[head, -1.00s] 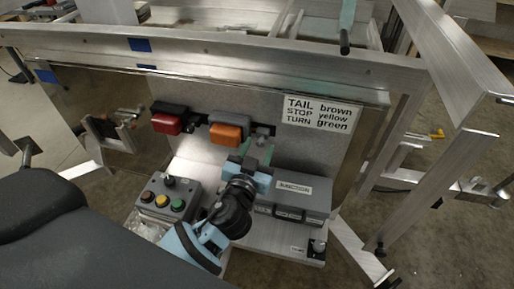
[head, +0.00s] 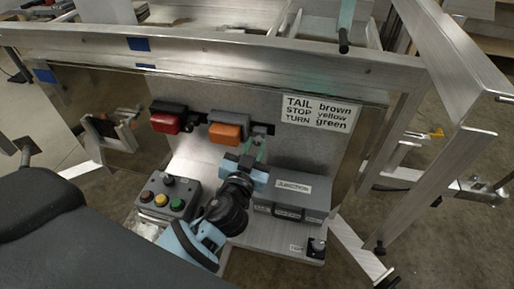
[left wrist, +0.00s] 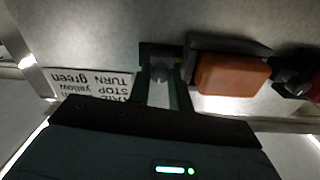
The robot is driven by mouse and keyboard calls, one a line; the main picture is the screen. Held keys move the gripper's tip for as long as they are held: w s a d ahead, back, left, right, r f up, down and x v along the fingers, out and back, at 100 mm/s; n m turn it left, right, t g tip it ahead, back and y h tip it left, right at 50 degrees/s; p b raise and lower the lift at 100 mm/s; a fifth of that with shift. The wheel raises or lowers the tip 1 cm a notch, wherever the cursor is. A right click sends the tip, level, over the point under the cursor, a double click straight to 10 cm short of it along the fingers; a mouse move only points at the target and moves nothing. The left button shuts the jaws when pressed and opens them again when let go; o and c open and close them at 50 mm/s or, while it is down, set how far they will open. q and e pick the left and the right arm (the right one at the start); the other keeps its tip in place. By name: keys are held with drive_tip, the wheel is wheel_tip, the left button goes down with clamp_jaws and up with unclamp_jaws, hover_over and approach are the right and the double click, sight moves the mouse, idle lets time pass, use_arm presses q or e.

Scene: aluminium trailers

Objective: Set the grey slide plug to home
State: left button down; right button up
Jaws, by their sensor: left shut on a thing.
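The grey slide plug (left wrist: 160,70) shows in the left wrist view between my fingertips, in front of a dark bracket on the grey panel. In the head view the bracket (head: 264,129) is just right of the orange lamp (head: 226,132). My left gripper (head: 259,148) reaches up to it and is shut on the plug; its two fingers (left wrist: 159,82) also show in the left wrist view. The fingers hide part of the plug, so I cannot tell how far it is seated. My right gripper is not in view.
A red lamp (head: 167,117) is further left. A grey junction box (head: 292,191) stands just right of my left gripper, and a button box (head: 166,198) is to its left. A wiring label (head: 319,112) is on the panel. An aluminium rail (head: 200,48) runs above.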

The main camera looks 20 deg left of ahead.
use_arm(q)
drive_tip(key=shift+s+a, duration=0.15)
drive_tip(key=shift+a, duration=0.7)
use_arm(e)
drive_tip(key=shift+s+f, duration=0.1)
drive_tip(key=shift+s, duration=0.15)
use_arm(q)
drive_tip(key=c, duration=1.3)
unclamp_jaws()
drive_tip(key=shift+a, duration=0.1)
drive_tip(key=shift+o, duration=0.2)
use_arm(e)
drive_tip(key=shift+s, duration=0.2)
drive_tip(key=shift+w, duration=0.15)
